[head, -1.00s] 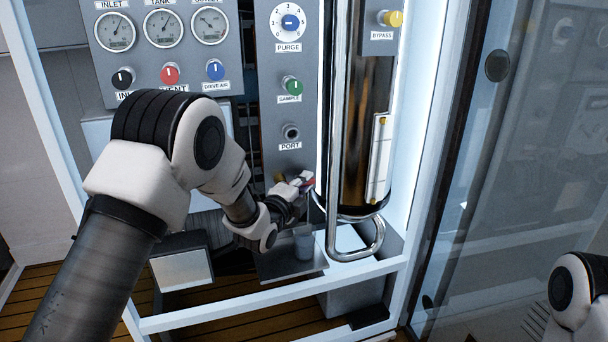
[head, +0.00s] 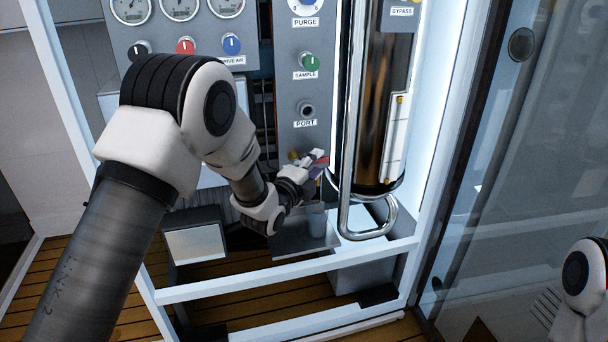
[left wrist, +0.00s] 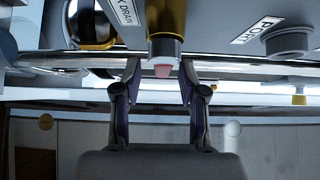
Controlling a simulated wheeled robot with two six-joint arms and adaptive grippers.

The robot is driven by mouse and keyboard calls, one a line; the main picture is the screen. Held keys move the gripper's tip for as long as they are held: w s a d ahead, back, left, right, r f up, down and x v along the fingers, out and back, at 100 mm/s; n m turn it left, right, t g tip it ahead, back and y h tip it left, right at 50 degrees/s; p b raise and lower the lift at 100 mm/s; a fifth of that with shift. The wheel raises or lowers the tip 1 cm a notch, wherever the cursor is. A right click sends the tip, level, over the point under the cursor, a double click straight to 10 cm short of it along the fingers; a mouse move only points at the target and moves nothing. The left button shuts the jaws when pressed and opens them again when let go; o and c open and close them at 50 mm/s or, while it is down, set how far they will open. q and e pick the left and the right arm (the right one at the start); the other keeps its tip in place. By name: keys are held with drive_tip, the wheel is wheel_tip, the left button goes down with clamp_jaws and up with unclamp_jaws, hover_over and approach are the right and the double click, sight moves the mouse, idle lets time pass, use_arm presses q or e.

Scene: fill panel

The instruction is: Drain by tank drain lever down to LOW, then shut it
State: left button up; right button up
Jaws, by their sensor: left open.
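The tank drain lever shows in the left wrist view as a brass body with a grey collar and a pinkish-red tip (left wrist: 163,70). Part of its DRAIN label (left wrist: 124,10) is beside it. My left gripper (left wrist: 160,78) is open, with one fingertip on each side of the red tip and gaps visible. In the head view the left gripper (head: 317,165) is at the lever below the PORT fitting and hides most of it. The tank (head: 372,110) is a shiny cylinder with a pale sight strip (head: 396,140); its level is too small to read. My right gripper is out of view.
A bent steel pipe (head: 346,150) runs close to the right of the left gripper. A small cup (head: 317,223) stands on a tray (head: 290,243) below. The PORT fitting (head: 306,109) and green SAMPLE knob (head: 311,63) are above. A glass door (head: 530,150) stands at the right.

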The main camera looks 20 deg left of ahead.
use_arm(q)
drive_tip(key=s+a, duration=0.2)
drive_tip(key=s, duration=0.7)
drive_tip(key=shift+s, duration=0.4)
drive_tip(key=s+f+n+g+y, duration=0.1)
drive_tip(key=s+f+n+g, duration=0.15)
drive_tip(key=s+f, duration=0.55)
drive_tip(key=s+a+f+n+g, duration=0.1)
drive_tip(key=s+f+g, duration=0.2)
drive_tip(key=f, duration=0.9)
drive_tip(key=s+f+n+g+y, duration=0.1)
drive_tip(key=s+f+n+g, duration=0.15)
drive_tip(key=s+f, duration=0.55)
drive_tip(key=s+a+f+n+g, duration=0.1)
drive_tip(key=s+f+n+g, duration=0.2)
drive_tip(key=s+n, duration=0.25)
drive_tip(key=s+f+n+g+y, duration=0.1)
drive_tip(key=s+f+n+g, duration=0.25)
drive_tip(key=s, duration=0.35)
drive_tip(key=s+a+f+n+g, duration=0.1)
drive_tip(key=s+f+n+g, duration=0.15)
drive_tip(key=s+n, duration=0.35)
wheel_tip(320, 180, up, 34)
drive_tip(key=p, duration=3.4)
drive_tip(key=shift+w+r, duration=0.15)
drive_tip(key=shift+w, duration=0.05)
